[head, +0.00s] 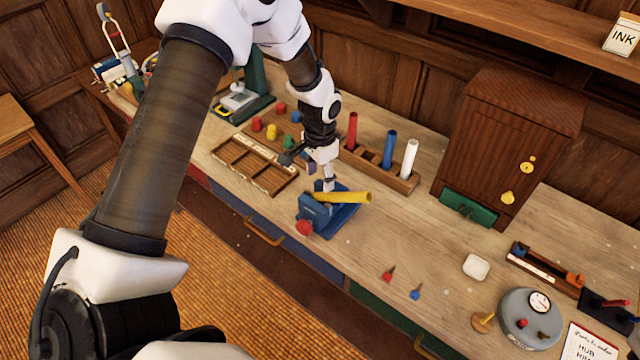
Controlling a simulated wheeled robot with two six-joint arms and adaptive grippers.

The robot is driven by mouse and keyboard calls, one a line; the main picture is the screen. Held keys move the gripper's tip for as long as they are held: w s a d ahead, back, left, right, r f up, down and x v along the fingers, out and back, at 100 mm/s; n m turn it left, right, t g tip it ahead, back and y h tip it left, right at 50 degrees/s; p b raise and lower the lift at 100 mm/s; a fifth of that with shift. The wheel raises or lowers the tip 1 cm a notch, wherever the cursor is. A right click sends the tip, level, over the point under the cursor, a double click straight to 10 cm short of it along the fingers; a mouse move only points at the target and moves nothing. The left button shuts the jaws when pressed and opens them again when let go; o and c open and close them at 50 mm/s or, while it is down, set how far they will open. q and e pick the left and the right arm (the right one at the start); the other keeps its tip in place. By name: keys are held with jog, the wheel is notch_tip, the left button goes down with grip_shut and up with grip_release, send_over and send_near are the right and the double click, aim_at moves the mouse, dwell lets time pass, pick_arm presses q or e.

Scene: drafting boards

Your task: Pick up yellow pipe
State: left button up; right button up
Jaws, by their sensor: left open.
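The yellow pipe (350,197) lies roughly level across a blue vise-like fixture (318,213) on the bench. Its open end points right. My left gripper (325,185) comes down from above, with its fingertips at the left part of the pipe. It is open. The fingers are small in the picture, and I cannot tell whether they touch the pipe. My right gripper is not in view.
A wooden rack (397,176) behind holds upright red (352,131), blue (389,149) and white (408,159) pipes. A compartment tray (254,166) is at left, a wooden cabinet (505,140) at right. The bench (400,230) right of the fixture is mostly clear.

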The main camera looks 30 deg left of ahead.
pick_arm(q)
jog(key=shift+w+a+f, duration=0.1)
jog(key=shift+f, duration=0.25)
jog(key=shift+r, duration=0.1)
grip_shut()
jog(key=shift+o, duration=2.1)
grip_release()
